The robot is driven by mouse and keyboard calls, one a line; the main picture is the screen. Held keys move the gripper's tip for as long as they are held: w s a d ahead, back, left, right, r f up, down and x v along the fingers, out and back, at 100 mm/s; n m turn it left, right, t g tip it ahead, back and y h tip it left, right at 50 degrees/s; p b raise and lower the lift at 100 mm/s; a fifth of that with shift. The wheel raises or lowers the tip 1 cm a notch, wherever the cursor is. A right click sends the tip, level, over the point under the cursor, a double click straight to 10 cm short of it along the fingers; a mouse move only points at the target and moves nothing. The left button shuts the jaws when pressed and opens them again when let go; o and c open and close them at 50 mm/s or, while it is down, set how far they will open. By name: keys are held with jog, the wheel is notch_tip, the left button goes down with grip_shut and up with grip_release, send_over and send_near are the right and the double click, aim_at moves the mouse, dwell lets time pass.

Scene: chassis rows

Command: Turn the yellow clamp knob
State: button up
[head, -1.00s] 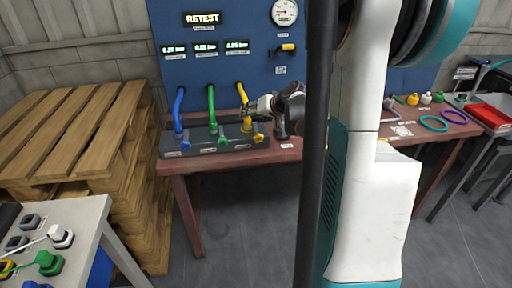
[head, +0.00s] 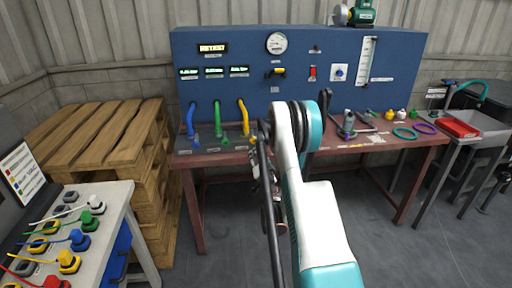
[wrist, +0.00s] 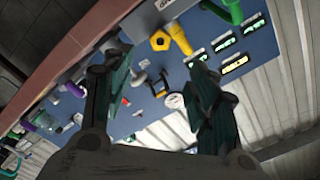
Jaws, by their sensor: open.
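In the head view, a dark manifold (head: 212,145) on the red bench holds blue, green and yellow hoses. The yellow hose (head: 243,115) comes down at its right end; the yellow clamp knob there is too small and too close to my arm to make out. In the wrist view, the yellow hose (wrist: 180,36) ends at a yellow, many-sided part (wrist: 159,41); I cannot tell whether this is the clamp knob. My gripper (wrist: 158,77) is open and empty, its fingers apart with the panel beyond. In the head view my arm mostly hides it.
A blue panel (head: 385,75) with displays and a gauge (head: 276,43) stands behind the bench. Wooden pallets (head: 100,140) are stacked at left, behind a grey table (head: 110,215) with coloured plugs. Rings and small fittings lie on the bench's right part. Open floor lies in front.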

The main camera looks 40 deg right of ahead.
aim_at(254, 141)
jog(key=b+x, duration=0.3)
jog(key=x, duration=0.9)
jog(key=shift+w+f, duration=0.15)
jog(key=shift+w, duration=0.1)
jog(key=shift+w+d+b, duration=0.35)
jog(key=shift+w+d, duration=0.05)
jog(key=shift+w, duration=0.15)
jog(key=shift+c, duration=0.5)
jog(key=c, duration=1)
